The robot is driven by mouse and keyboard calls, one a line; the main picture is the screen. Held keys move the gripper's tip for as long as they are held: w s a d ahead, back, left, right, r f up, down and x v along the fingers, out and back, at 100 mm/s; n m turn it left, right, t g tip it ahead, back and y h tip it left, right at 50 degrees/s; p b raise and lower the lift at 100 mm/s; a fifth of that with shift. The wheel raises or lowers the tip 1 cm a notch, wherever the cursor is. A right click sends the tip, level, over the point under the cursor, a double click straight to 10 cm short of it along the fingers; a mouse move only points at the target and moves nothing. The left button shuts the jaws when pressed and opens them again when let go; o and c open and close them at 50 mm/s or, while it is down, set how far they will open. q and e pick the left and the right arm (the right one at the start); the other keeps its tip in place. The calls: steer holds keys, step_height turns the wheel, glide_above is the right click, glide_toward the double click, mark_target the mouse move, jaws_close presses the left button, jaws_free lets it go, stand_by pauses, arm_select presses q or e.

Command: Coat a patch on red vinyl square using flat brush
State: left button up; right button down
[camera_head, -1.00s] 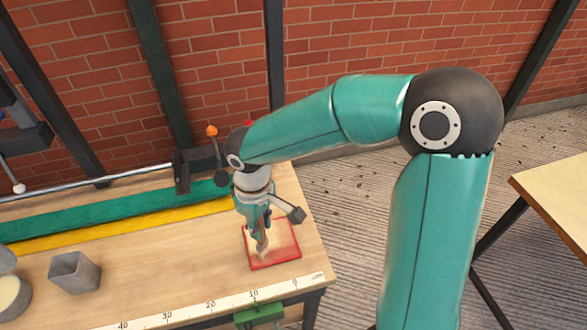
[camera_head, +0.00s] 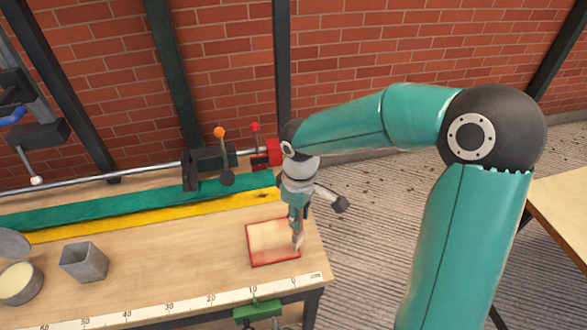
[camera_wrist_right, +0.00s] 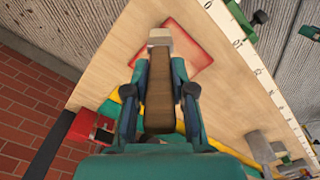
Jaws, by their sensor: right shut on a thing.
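The red vinyl square (camera_head: 258,262) lies flat on the workbench near its right end. A pale coating covers most of its middle, and red shows around the edges. My right gripper (camera_head: 297,207) is shut on the flat brush (camera_head: 298,236), which points down at the right side of the square. In the right wrist view, the brush's brown handle (camera_wrist_right: 159,95) sits between the fingers and its pale head lies over the red square (camera_wrist_right: 196,52). I cannot tell whether the bristles touch the vinyl. My left gripper is out of view.
An open tin of cream-coloured stuff (camera_head: 19,284) and a grey square cup (camera_head: 84,262) stand on the left. Green (camera_head: 120,207) and yellow (camera_head: 150,216) strips lie along the back below a metal rail. A ruler (camera_head: 170,308) and green clamp (camera_head: 257,309) are at the front edge.

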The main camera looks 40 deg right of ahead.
steer(key=shift+w+a+r+p, duration=0.1)
steer(key=shift+r+p, duration=1.1)
steer(key=shift+r, duration=0.7)
steer(key=shift+w+r+p, duration=0.1)
steer(key=shift+r+p, duration=1.05)
steer(key=shift+r, duration=0.75)
